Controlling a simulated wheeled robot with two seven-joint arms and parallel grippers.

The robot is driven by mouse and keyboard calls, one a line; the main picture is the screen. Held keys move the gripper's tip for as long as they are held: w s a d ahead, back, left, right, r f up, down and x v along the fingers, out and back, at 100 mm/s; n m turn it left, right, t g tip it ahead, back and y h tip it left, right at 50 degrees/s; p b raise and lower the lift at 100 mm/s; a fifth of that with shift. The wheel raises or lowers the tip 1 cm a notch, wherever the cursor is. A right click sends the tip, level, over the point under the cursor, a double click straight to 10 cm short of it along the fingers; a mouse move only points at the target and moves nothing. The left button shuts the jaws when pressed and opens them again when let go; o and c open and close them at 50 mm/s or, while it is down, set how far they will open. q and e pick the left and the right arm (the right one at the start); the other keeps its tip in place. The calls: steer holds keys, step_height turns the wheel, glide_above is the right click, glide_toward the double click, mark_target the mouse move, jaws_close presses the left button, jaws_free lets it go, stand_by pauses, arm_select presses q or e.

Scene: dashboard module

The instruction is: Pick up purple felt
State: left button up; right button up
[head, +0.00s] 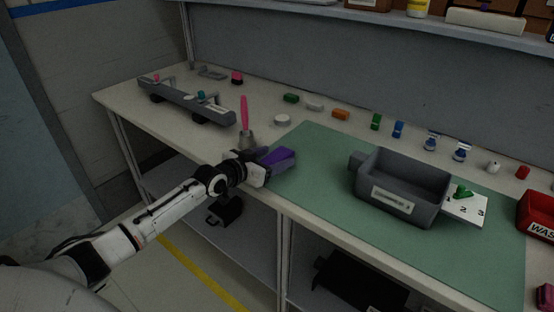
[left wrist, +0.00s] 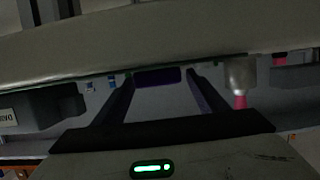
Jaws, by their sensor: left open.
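The purple felt (head: 278,156) is a small dark purple piece at the front left edge of the green mat, partly hidden by my left gripper (head: 272,161). In the left wrist view the purple felt (left wrist: 157,76) shows between the fingertips of my left gripper (left wrist: 161,82), near their far ends. The fingers are apart and I see no grip on the felt. Whether a finger touches it I cannot tell. My right gripper is in neither view.
A grey bin (head: 402,190) stands on the green mat (head: 310,150), beside a numbered white card (head: 463,208). A grey dashboard module (head: 186,100) lies at left. Several small coloured parts line the back.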

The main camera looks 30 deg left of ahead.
arm_select(q)
steer(key=c, duration=1.1)
